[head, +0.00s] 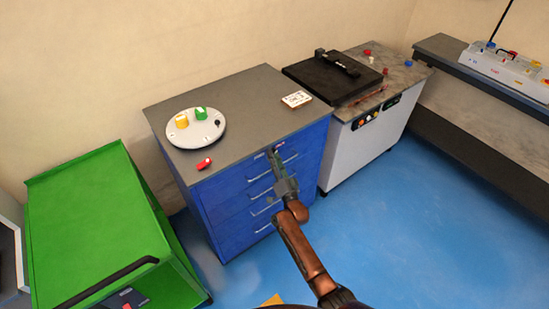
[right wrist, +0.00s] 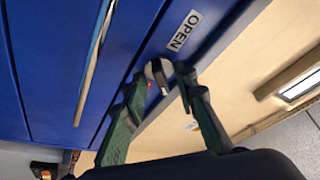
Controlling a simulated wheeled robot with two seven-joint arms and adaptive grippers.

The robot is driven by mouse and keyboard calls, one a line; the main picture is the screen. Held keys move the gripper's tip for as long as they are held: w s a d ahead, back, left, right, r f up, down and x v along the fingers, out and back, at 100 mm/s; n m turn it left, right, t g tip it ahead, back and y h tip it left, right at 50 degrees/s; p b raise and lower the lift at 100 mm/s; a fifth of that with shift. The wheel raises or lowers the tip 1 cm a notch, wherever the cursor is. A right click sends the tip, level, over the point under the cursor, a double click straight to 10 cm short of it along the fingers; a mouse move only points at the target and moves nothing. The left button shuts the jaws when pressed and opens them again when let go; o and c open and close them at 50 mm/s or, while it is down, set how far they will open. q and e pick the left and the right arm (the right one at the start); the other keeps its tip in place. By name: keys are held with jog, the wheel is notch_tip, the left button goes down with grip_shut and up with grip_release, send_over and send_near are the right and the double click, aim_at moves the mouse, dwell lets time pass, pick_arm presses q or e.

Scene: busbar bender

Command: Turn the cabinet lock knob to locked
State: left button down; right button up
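The lock knob (right wrist: 158,74) is a round silver piece with a dark bar, on the front of the blue cabinet (head: 225,205). In the head view the right gripper (head: 275,160) is at the top of the cabinet front, under the grey top's edge, and hides most of the knob. My left gripper is not in view.
On the cabinet top are a round white plate (head: 184,133) with yellow and green pieces, a red piece (head: 205,163) near the edge and a white card (head: 297,99). Drawer handles (head: 262,210) stick out below. A green cart (head: 95,230) stands left, a white machine (head: 365,140) right.

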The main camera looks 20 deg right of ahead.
jog(key=v, duration=1.2)
jog(key=shift+f, duration=0.1)
jog(key=s+d+f+n+g, duration=0.15)
jog(key=s+f+g, duration=0.25)
jog(key=s+f, duration=0.7)
jog(key=s+d+f+n+g, duration=0.1)
jog(key=s+f+n+g, duration=0.3)
jog(key=f, duration=1.3)
jog(key=s+d+f+n+g, duration=0.1)
jog(key=s+f+g, duration=0.2)
jog(key=s+f, duration=0.85)
jog(key=s+d+f+n+g, duration=0.1)
jog(key=s+f, duration=0.5)
jog(key=s, duration=0.8)
jog(key=s+d+f+n+g, duration=0.1)
jog(key=s+d+f+g, duration=0.3)
jog(key=s, duration=0.9)
jog(key=s+d+f+n+g+h+p, duration=0.1)
jog(key=s+f+g, duration=0.3)
jog(key=s+f, duration=0.5)
jog(key=s+d+n, duration=0.1)
jog(key=s, duration=0.4)
jog(key=shift+s+d+g, duration=0.15)
jog(key=shift+s+g, duration=0.15)
